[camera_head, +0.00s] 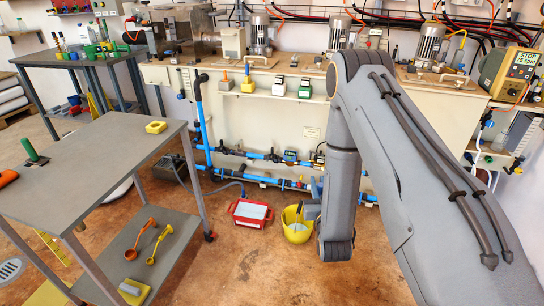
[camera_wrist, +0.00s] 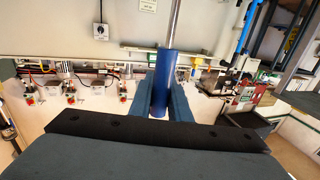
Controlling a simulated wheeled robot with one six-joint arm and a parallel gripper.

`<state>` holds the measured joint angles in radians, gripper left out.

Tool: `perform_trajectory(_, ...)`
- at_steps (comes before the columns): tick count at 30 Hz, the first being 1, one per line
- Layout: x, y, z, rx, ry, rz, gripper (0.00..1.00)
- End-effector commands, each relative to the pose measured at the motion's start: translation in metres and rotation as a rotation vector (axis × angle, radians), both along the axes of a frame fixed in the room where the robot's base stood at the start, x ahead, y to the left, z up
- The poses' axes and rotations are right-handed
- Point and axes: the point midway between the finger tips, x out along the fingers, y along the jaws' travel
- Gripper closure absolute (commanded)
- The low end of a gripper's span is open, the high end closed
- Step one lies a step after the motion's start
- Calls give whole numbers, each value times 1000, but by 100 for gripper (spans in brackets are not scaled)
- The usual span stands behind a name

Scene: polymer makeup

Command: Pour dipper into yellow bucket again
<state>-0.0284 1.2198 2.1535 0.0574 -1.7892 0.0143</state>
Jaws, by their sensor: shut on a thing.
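In the wrist view my gripper (camera_wrist: 160,98) is shut on the dipper's blue handle (camera_wrist: 161,72), with a blue finger on each side. The dipper's metal shaft runs up out of the top of that picture, so its cup is out of view there. In the head view the yellow bucket (camera_head: 297,236) stands on the floor with pale material inside. A thin grey piece shows upright at the bucket's mouth; I cannot tell whether it is part of the dipper. My forearm hides most of my gripper there, just right of the bucket.
A red tray (camera_head: 236,217) with a pale block sits on the floor left of the bucket. A grey table (camera_head: 95,150) stands at left, with an orange ladle (camera_head: 140,239) and a yellow ladle (camera_head: 160,244) on its lower shelf. Blue pipes (camera_head: 202,115) run along the machine behind.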

Motion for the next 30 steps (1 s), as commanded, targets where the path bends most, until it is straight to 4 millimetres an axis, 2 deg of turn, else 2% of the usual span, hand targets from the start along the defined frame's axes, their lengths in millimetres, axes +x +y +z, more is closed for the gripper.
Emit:
perform_trajectory(1, 16, 3, -13, 0, -6, -2, 100)
perform_trajectory(3, 36, 6, -24, 0, -8, -10, 100)
perform_trajectory(12, 118, 18, -65, 1, -6, -46, 100)
perform_trajectory(24, 224, 44, -103, 1, -6, -88, 100)
perform_trajectory(30, 273, 62, -114, -1, -7, -101, 100)
